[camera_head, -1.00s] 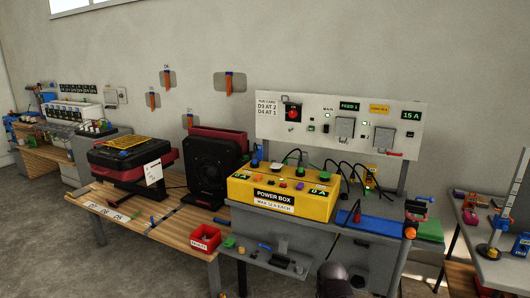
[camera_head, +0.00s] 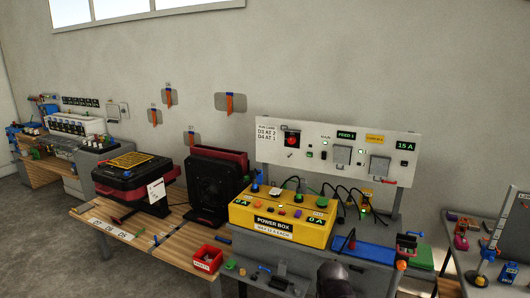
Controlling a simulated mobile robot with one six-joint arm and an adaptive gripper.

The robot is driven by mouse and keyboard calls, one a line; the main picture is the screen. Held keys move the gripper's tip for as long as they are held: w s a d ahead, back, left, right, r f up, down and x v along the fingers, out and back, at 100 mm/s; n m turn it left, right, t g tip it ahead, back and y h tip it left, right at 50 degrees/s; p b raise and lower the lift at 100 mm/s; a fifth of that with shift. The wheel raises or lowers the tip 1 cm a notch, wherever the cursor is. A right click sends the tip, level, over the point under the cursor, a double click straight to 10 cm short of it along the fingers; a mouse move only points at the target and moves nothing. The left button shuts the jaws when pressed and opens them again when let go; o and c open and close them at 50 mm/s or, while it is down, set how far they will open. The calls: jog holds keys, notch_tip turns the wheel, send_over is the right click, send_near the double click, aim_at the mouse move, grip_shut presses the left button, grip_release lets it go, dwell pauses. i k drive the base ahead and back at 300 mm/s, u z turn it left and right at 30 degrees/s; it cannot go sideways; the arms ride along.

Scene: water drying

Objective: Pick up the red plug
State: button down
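A small red, upright piece (camera_head: 352,244) stands on the blue mat (camera_head: 372,256) at the right of the bench, just right of the yellow power box (camera_head: 285,246). It may be the red plug, but it is too small to tell. Another short red piece (camera_head: 388,181) sits at the lower right edge of the white panel (camera_head: 300,172). A dark rounded part of my arm shows at the bottom edge, in front of the bench. My gripper's fingers are not visible.
Black cables run from the power box area towards the panel. A black fan unit (camera_head: 208,187) stands left of the power box. Another table (camera_head: 455,268) with coloured parts is at the right.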

aim_at(352, 245)
jog(key=u, duration=0.05)
jog(key=i, duration=0.6)
jog(key=u, duration=0.85)
